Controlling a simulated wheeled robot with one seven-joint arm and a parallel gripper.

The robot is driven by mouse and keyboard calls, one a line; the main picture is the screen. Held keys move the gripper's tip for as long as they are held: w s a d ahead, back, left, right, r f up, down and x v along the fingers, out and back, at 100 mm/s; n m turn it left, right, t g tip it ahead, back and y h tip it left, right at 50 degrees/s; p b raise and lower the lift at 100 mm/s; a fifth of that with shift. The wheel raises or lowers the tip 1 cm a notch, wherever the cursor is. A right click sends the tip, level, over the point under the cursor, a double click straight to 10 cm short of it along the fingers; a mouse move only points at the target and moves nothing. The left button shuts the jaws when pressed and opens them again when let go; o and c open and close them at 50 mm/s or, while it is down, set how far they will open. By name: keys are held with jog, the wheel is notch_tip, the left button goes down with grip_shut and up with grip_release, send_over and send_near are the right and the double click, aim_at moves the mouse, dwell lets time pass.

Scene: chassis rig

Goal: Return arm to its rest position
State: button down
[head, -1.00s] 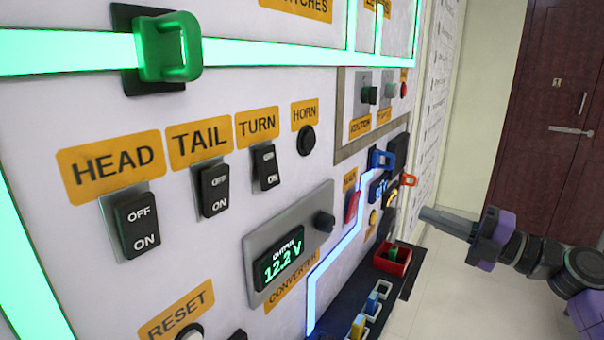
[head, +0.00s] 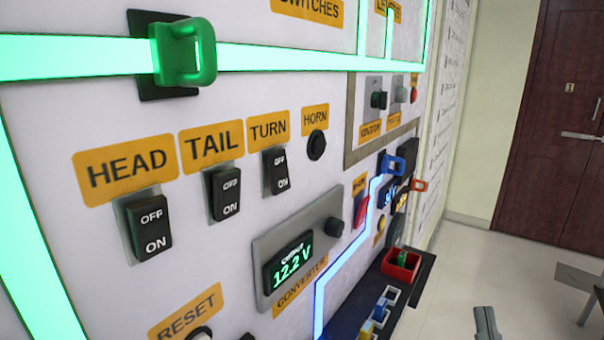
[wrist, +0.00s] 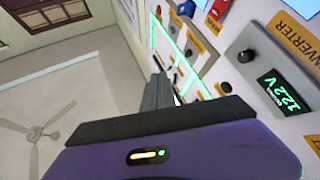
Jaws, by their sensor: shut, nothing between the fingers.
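My gripper (head: 485,322) shows only as a grey tip at the bottom right of the head view, low and well to the right of the panel. In the wrist view my gripper (wrist: 157,92) points up past the panel, its grey fingers together and empty. The white switch panel (head: 70,240) fills the left of the head view. It carries the HEAD switch (head: 150,228), TAIL switch (head: 226,195), TURN switch (head: 277,172) and HORN button (head: 317,145). The converter display (head: 289,264) reads 12.2 V. My gripper touches none of them.
A dark shelf (head: 345,322) juts from the panel's foot, with a red tray (head: 401,265) and small coloured parts. A green clip (head: 185,52) sits on the glowing strip. Open floor (head: 490,262) lies to the right, before a brown door (head: 560,130).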

jog(key=s+a+f+g+y, duration=0.1)
jog(key=s+f, duration=0.4)
jog(key=s, duration=0.5)
jog(key=s+a+f+m+g, duration=0.1)
jog(key=s+a+f+g, duration=0.1)
jog(key=s+f+g, duration=0.4)
jog(key=s+a+f+m+g+y, duration=0.1)
jog(key=s+f, duration=0.5)
jog(key=s, duration=0.9)
jog(key=a+g, duration=0.1)
jog(key=g, duration=0.1)
jog(key=shift+a+f+g+y, duration=0.15)
jog(key=shift+a+g+y, duration=0.15)
jog(key=shift+a, duration=0.05)
jog(key=c, duration=2.2)
grip_release()
